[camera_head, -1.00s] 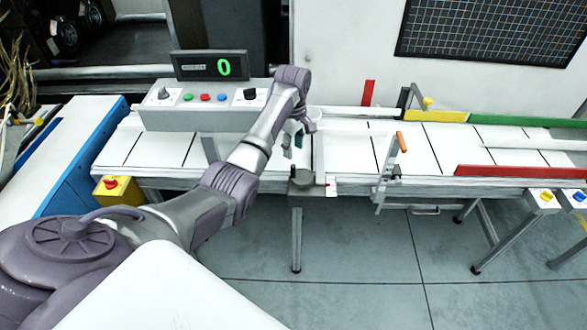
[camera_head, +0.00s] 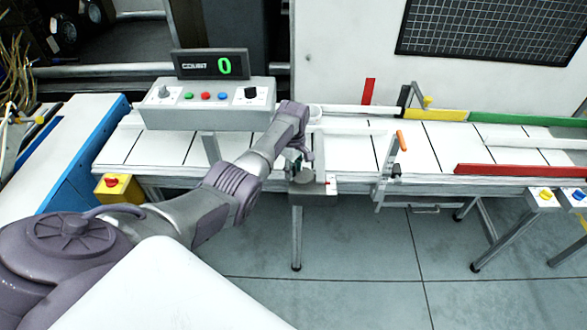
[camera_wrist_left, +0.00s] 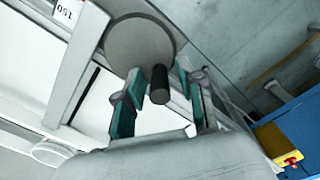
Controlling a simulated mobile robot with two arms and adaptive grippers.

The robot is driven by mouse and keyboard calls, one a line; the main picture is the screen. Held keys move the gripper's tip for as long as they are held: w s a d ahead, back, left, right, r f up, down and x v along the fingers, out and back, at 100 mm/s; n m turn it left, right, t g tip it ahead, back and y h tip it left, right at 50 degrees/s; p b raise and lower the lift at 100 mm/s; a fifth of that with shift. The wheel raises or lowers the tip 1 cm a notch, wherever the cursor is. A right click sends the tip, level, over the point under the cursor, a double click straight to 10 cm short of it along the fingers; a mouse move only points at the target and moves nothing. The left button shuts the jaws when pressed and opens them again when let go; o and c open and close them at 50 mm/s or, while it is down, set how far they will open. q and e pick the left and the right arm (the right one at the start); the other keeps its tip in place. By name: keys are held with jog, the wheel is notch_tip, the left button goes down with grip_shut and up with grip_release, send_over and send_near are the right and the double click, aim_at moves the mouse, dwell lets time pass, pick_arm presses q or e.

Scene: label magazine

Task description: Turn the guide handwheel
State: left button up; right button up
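The guide handwheel (camera_head: 307,187) is a grey disc on a post at the front edge of the conveyor. In the left wrist view the handwheel (camera_wrist_left: 135,45) shows its flat face, with a dark upright crank knob (camera_wrist_left: 159,88) near its rim. My left gripper (camera_head: 297,163) is at the wheel, partly hidden behind my wrist in the head view. In the left wrist view its teal-padded fingers (camera_wrist_left: 159,76) are open, one on each side of the knob, with gaps visible. My right gripper is not in view.
A control box (camera_head: 206,103) with a counter display (camera_head: 210,65) reading 0 stands behind my arm. An orange-handled clamp (camera_head: 400,141) stands to the right of the wheel. Yellow (camera_head: 436,115) and red (camera_head: 520,170) rails lie farther right. Open floor lies in front.

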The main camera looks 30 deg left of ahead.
pick_arm(q)
grip_shut()
jog(key=shift+w+m, duration=0.1)
jog(key=shift+m, duration=0.3)
